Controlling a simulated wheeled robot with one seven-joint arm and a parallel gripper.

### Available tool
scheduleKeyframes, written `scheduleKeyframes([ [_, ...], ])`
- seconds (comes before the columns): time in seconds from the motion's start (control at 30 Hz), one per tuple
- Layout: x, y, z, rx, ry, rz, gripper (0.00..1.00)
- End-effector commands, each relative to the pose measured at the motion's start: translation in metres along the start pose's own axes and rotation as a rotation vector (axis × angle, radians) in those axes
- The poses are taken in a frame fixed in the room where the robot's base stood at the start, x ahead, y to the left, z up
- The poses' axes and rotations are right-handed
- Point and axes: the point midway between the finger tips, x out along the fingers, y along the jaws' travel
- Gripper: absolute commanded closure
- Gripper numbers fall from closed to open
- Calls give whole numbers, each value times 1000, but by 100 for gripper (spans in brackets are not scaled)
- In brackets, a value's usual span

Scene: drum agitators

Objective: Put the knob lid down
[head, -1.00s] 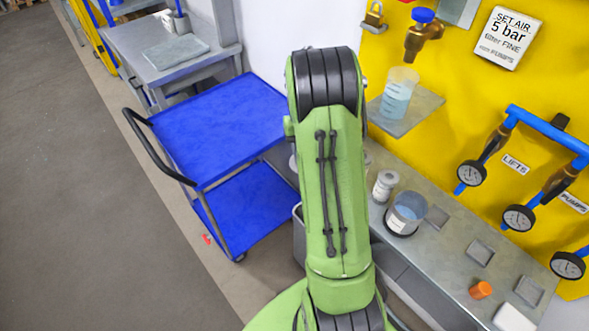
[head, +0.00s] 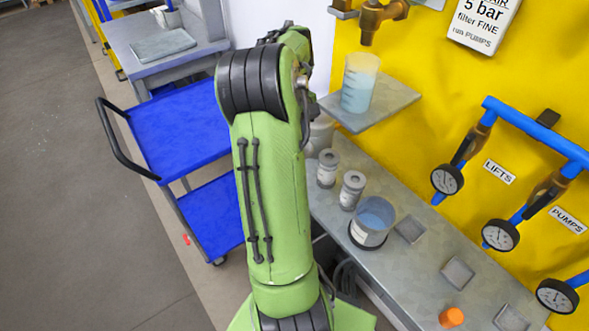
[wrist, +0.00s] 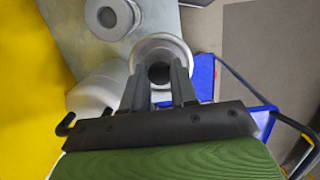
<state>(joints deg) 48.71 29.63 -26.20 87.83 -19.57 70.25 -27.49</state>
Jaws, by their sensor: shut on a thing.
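In the wrist view my gripper (wrist: 159,70) is shut on the knob lid (wrist: 160,45), a pale grey round piece with a dark round centre between the fingers. The lid appears near the edge of the grey bench; I cannot tell whether it touches anything below. In the head view my arm hides the gripper and the lid.
A white rounded container (wrist: 95,90) is beside my gripper. A blue cart (head: 180,125) stands left. Another beaker (head: 358,82) sits on a shelf.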

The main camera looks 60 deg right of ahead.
Motion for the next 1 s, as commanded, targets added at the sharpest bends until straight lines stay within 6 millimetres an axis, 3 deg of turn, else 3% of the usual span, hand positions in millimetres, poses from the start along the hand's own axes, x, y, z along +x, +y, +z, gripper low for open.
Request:
scheduleKeyframes([
  [0.03,20,0,-2,1,-4,-1,100],
  [0.1,36,0,-5,2,-3,-1,100],
  [0.43,90,0,-13,2,-2,0,100],
  [0.83,98,0,-15,2,1,1,100],
  [0.87,98,0,-15,2,1,1,71],
  [1.0,97,0,-15,2,1,1,50],
])
